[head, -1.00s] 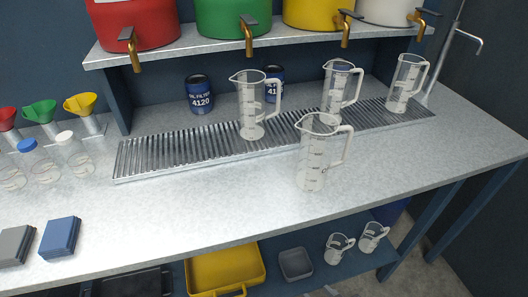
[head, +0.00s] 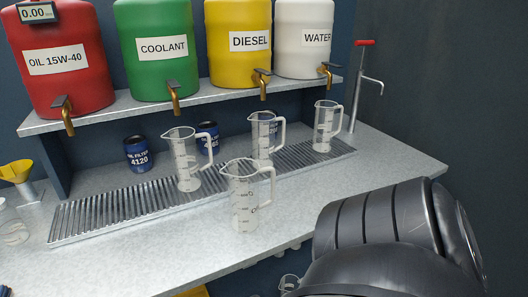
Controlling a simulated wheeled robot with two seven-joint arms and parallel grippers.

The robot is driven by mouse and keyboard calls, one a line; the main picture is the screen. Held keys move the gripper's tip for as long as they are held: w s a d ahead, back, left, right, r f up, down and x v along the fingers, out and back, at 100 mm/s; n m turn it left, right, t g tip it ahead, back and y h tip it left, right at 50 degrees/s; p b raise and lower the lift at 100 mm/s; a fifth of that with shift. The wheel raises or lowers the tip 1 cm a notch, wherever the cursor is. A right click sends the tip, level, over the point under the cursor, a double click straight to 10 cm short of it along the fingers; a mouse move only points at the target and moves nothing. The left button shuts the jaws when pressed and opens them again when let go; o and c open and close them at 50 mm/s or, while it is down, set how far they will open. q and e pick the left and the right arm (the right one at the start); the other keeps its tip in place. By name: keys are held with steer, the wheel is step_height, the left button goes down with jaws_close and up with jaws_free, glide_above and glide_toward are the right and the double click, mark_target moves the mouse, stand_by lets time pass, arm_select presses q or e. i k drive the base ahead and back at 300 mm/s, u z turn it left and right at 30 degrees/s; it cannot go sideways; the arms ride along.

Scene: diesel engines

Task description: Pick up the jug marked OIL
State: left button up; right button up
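Several clear measuring jugs with handles on the right stand on the bench. The front jug (head: 244,200) stands upright on the bare bench top, in front of the grate. Behind it, a left jug (head: 186,165), a middle jug (head: 262,140) and a right jug (head: 325,128) stand on the grate. Dark marks show on the jugs, but I cannot read OIL on any of them. The front jug partly overlaps the middle jug. Neither of my grippers shows; a black link of my own arm fills the lower right.
A slotted metal grate (head: 75,218) runs along the bench. Above it, a shelf (head: 215,98) holds red, green, yellow and white drums with taps. Oil filters (head: 138,154) stand behind the grate. A red-topped hand pump (head: 357,85) stands at the right. The bench right of the front jug looks clear.

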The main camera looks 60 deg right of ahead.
mark_target(250, 196)
steer(key=k, duration=0.45)
steer(key=z, duration=1.15)
